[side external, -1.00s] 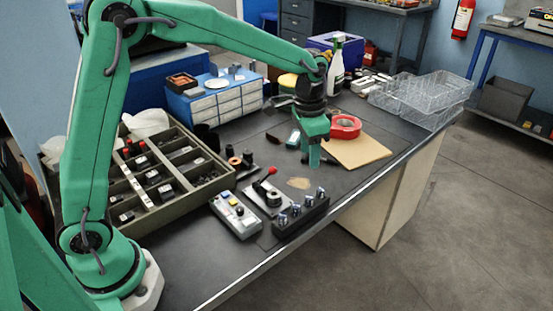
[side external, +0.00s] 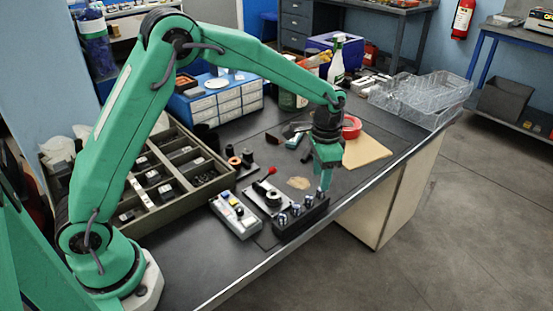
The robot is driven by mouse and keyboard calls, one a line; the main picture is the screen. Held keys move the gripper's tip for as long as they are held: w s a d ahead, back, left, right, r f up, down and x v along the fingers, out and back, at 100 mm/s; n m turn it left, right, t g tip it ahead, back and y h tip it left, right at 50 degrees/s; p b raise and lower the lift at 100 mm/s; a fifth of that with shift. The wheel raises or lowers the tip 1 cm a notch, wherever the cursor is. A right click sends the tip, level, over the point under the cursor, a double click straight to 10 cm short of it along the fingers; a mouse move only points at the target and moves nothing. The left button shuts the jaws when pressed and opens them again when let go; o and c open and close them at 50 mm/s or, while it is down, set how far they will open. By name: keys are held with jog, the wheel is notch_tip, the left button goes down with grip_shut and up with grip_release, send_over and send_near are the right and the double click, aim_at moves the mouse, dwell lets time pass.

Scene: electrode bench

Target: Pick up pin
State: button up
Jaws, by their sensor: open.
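A black block (side external: 290,226) near the table's front edge holds several upright pins with shiny metal tops. The far-right pin (side external: 320,193) stands at the block's right end. My gripper (side external: 325,187) points down right at this far-right pin and overlaps it in the picture. It is open. I cannot tell whether its fingers are around the pin or just behind it. The other pins, such as the near-left pin (side external: 282,219), are in plain view.
A grey button box (side external: 236,217) and a metal plate with a red-knobbed lever (side external: 266,192) sit left of the block. A red tape ring (side external: 352,127) and tan board (side external: 368,150) lie behind my gripper. A divided tray (side external: 160,210) stands left; wire baskets (side external: 430,97) stand far right.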

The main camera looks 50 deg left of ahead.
aim_at(320, 197)
jog(key=shift+a+f, duration=0.1)
jog(key=shift+f, duration=2.55)
grip_shut()
